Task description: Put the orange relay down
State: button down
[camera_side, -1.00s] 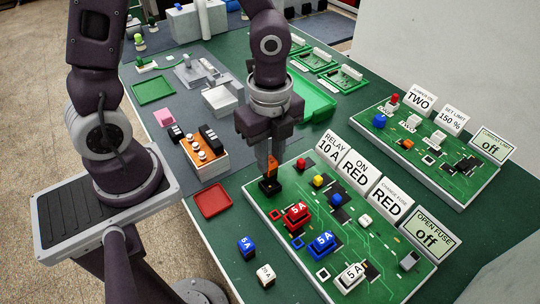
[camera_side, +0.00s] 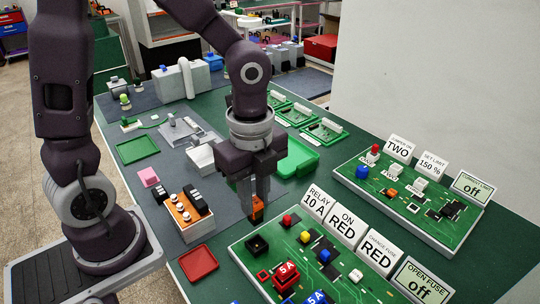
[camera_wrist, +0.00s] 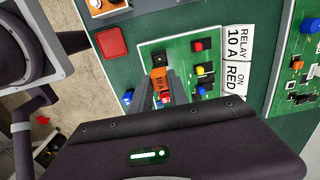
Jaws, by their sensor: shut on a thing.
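The orange relay (camera_side: 257,212) is held upright between the fingers of my gripper (camera_side: 252,200), which is shut on it. In the wrist view the relay (camera_wrist: 159,82) shows a "10 A" label. A black socket (camera_side: 257,245) sits at the far left corner of the near green board (camera_side: 240,262). The relay hangs above and just behind this socket, apart from it in the side view. In the wrist view the socket (camera_wrist: 158,58) appears just beyond the relay and looks empty.
A red tray (camera_side: 198,262) lies left of the board. An orange block with white knobs and black parts (camera_side: 185,212) stands behind the tray. Red, yellow and blue parts (camera_side: 288,220) and label signs (camera_side: 345,225) stand near the socket. Bare green table lies between tray and board.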

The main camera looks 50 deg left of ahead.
aim_at(255, 200)
notch_tip(255, 200, up, 4)
jog(key=shift+f, duration=0.2)
jog(key=w+a+r+n, duration=0.1)
jog(key=w+a+n, duration=0.3)
jog(key=w, duration=0.3)
jog(key=w+a+r+n, duration=0.2)
jog(key=w+a+n, duration=0.25)
jog(key=w, duration=0.35)
jog(key=w+a+f+n, duration=0.1)
jog(key=w+a+n, duration=0.2)
jog(key=a, duration=0.6)
jog(key=w+a+f+n, duration=0.1)
jog(key=w+a+n, duration=0.25)
jog(key=a, duration=0.45)
jog(key=w+a+f+n, duration=0.1)
jog(key=w+a+n, duration=0.2)
jog(key=a, duration=0.6)
jog(key=f, duration=1.5)
jog(key=shift+w+d, duration=0.2)
jog(key=shift+f, duration=0.15)
jog(key=c, duration=1.3)
grip_release()
